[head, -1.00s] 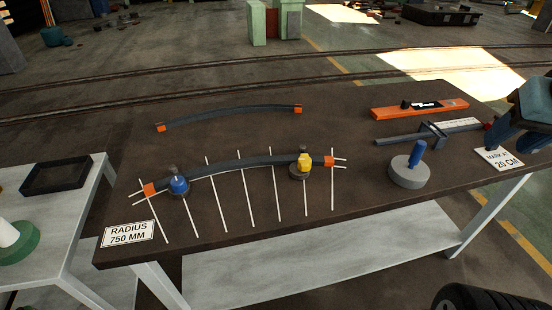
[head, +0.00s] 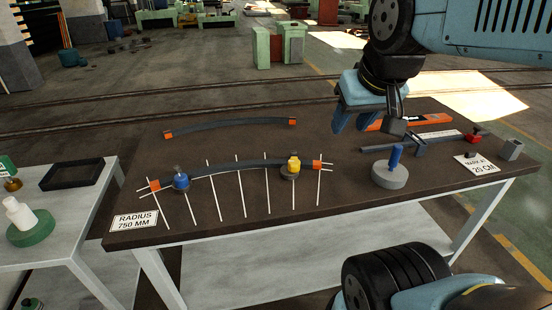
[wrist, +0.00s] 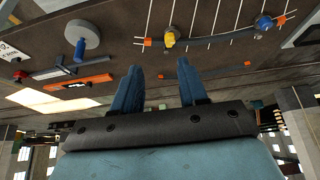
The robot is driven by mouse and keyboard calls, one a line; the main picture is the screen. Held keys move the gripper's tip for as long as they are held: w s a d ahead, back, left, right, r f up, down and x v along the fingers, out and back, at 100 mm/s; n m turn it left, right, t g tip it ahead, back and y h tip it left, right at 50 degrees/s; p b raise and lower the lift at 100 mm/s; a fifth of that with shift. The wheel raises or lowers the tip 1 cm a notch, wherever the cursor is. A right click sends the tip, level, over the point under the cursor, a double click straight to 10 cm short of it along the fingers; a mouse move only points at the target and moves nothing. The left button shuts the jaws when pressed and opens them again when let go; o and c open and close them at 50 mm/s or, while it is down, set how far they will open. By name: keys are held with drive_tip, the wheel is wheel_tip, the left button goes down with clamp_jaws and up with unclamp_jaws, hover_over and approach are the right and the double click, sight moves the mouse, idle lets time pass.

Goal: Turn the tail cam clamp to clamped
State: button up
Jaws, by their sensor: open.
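A bent dark bar (head: 238,166) with orange ends lies over a fan of white lines on the brown table. A blue cam clamp (head: 181,180) sits near its left end and a yellow cam clamp (head: 293,168) near its right end. I cannot tell which is called the tail one. In the wrist view the yellow clamp (wrist: 170,39) and the blue clamp (wrist: 263,22) show beyond the fingers, at the top. My gripper (head: 353,122) is open and empty above the table's back part, right of the yellow clamp and apart from it. It also shows in the wrist view (wrist: 157,72).
A round grey base with a blue post (head: 393,168) stands right of the bar. An orange level (head: 436,119) and a sliding gauge (head: 440,137) lie behind it. A second bent bar (head: 230,126) lies at the back. A side table with a black tray (head: 78,173) is left.

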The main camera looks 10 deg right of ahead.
drive_tip(key=shift+a, duration=0.15)
drive_tip(key=shift+o, duration=1.7)
drive_tip(key=shift+w, duration=0.3)
drive_tip(key=shift+o, duration=0.8)
drive_tip(key=w+a, duration=0.1)
drive_tip(key=w+n, duration=0.1)
drive_tip(key=shift+w+a+g, duration=0.3)
drive_tip(key=shift+a, duration=0.05)
drive_tip(key=n+g, duration=0.5)
drive_tip(key=n, duration=0.3)
hover_over(293, 161)
wheel_tip(293, 161, down, 17)
wheel_tip(293, 161, down, 13)
drive_tip(key=shift+r, duration=0.1)
